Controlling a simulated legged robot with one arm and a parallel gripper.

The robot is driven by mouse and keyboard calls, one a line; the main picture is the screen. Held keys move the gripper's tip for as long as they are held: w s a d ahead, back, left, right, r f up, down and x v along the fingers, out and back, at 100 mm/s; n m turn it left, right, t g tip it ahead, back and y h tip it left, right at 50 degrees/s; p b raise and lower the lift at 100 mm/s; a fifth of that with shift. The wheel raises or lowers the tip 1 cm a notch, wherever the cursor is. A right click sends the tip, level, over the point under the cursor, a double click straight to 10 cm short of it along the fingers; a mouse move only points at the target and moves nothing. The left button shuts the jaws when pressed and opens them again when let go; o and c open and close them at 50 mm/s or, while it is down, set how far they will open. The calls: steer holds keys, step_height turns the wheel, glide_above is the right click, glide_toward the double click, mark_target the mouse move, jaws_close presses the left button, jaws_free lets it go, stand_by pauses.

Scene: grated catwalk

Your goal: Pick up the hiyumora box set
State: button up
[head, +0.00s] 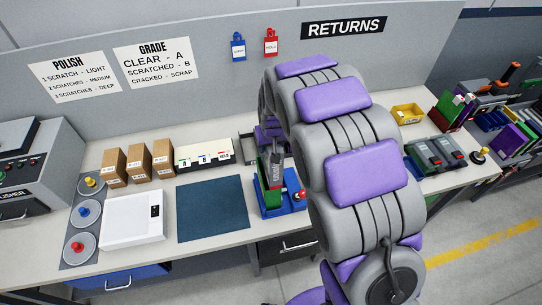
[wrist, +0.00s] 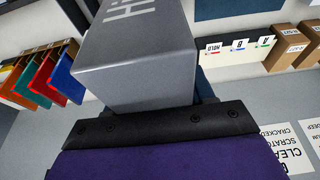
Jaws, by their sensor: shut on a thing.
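The hiyumora box set (wrist: 135,62) is a grey box with large white letters, partly cut off, in the wrist view. My gripper (wrist: 155,122) is shut on it; one black-edged jaw shows across the box's lower end. In the head view my gripper (head: 274,140) is small and partly hidden by my own arm, above a blue stand (head: 283,203). A grey piece shows below it there, close to a green case in the stand. I cannot tell whether the box touches the stand.
A dark blue mat (head: 212,208) and a white box (head: 133,220) lie left of the stand. Brown cartons (head: 138,161) and a white divided bin (head: 203,153) stand behind. A black tray (head: 248,147) is close to my gripper. Coloured cases (wrist: 45,72) show in the wrist view.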

steer(key=shift+a, duration=0.1)
steer(key=shift+c, duration=1.4)
jaws_close()
